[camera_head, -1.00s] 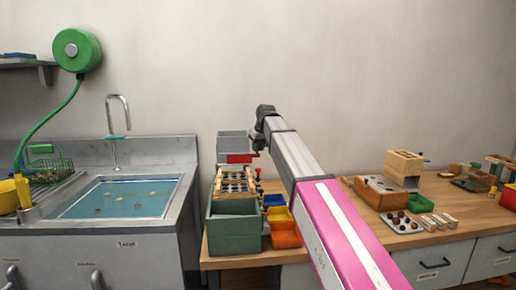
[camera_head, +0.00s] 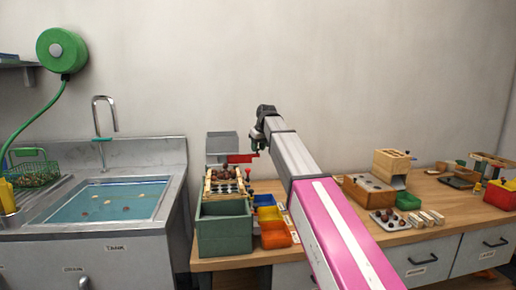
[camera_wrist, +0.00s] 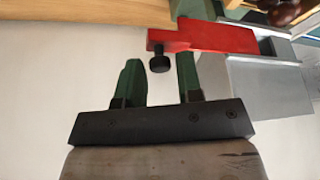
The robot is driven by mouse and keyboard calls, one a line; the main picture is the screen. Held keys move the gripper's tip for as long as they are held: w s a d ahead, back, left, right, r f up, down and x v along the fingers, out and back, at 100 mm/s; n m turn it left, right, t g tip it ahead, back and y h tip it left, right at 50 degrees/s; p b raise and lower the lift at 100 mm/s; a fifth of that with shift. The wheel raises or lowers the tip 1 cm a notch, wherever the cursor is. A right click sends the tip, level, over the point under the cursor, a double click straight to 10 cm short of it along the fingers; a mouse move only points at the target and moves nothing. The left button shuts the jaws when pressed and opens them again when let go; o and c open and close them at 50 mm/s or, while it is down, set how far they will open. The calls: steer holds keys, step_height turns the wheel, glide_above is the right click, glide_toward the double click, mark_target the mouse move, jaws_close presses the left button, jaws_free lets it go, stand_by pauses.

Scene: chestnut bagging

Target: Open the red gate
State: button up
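The red gate (camera_head: 240,158) is a flat bar at the foot of the grey hopper (camera_head: 222,144), sticking out to its right. In the wrist view the red gate (camera_wrist: 215,38) runs across the top, with a black knob (camera_wrist: 160,62) at its left end. My gripper (camera_wrist: 159,58) has two green fingers set apart, and the knob appears between their tips with gaps on both sides. Contact cannot be told. In the head view my gripper (camera_head: 259,140) is by the gate's right end. Several chestnuts (camera_head: 227,172) lie on the holed rack below the hopper.
A green bin (camera_head: 224,232) stands in front of the rack, with yellow (camera_head: 268,214) and orange (camera_head: 275,238) trays to its right. A water tank (camera_head: 118,203) is at the left. Wooden blocks and trays stand on the bench (camera_head: 330,238) at the right.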

steer(key=v, duration=1)
steer(key=shift+s+r, duration=0.15)
steer(key=shift+r, duration=0.15)
steer(key=shift+d, duration=0.15)
stand_by(0.4)
